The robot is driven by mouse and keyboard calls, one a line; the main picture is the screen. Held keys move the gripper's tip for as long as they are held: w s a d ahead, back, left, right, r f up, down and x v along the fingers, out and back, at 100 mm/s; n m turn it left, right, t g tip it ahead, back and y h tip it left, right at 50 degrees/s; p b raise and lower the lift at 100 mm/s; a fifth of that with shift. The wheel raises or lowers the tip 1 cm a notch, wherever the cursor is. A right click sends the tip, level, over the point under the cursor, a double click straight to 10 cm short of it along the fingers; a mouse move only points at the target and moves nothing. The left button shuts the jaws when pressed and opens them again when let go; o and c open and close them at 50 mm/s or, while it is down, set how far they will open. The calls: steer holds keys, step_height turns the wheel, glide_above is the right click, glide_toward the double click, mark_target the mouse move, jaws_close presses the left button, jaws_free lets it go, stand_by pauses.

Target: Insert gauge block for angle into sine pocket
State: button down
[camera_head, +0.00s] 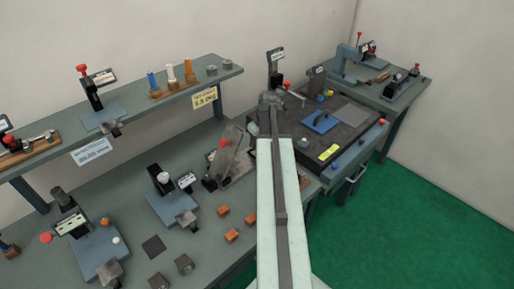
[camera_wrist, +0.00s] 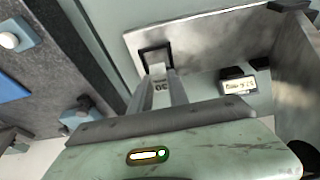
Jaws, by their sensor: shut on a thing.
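In the wrist view my gripper (camera_wrist: 165,92) is shut on a small pale gauge block (camera_wrist: 158,72) marked "30". The block's far end lies over or in a dark square pocket (camera_wrist: 146,53) in a bright metal plate (camera_wrist: 205,48). I cannot tell whether it is inside the pocket or only above it. In the head view a tilted metal plate (camera_head: 232,155) with a red knob (camera_head: 224,143) stands just left of my arm. My gripper's fingers and the block are hidden there behind my arm.
A small display box (camera_wrist: 238,84) sits beside the plate in the wrist view. Several orange blocks (camera_head: 232,236) and dark blocks (camera_head: 185,263) lie on the bench left of my arm.

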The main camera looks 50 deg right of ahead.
step_height(320, 180, down, 4)
steer(key=shift+s+r+b, duration=0.1)
steer(key=shift+r+b, duration=0.1)
steer(key=shift+b, duration=0.8)
steer(key=shift+r, duration=0.25)
steer(key=shift+f, duration=0.2)
steer(key=c, duration=1.3)
jaws_free()
steer(key=shift+o, duration=0.2)
steer(key=shift+r, duration=0.1)
steer(key=p+v, duration=1.2)
steer(key=shift+r, duration=0.1)
